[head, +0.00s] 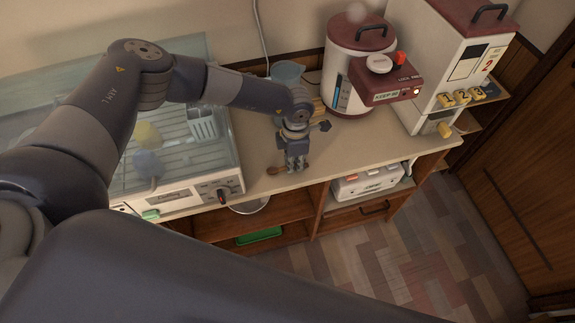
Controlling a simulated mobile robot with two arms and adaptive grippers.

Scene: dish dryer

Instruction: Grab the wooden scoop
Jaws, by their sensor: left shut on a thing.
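The wooden scoop (274,171) is a small brown piece low at the front edge of the counter, in the middle of the head view. My left gripper (292,168) points down over the counter and is shut on the scoop. The scoop's rounded brown end sticks out to the left of the fingertips. The rest of it is mostly hidden by the fingers. I cannot tell whether the scoop touches the counter. My right gripper is not in view.
A dish dryer (221,188) with a clear cover stands left on the counter. A blue-grey container (287,72) is behind my wrist. A white and maroon rice cooker (343,98) and a tall dispenser (440,75) stand right. The counter (350,150) is clear right of the gripper.

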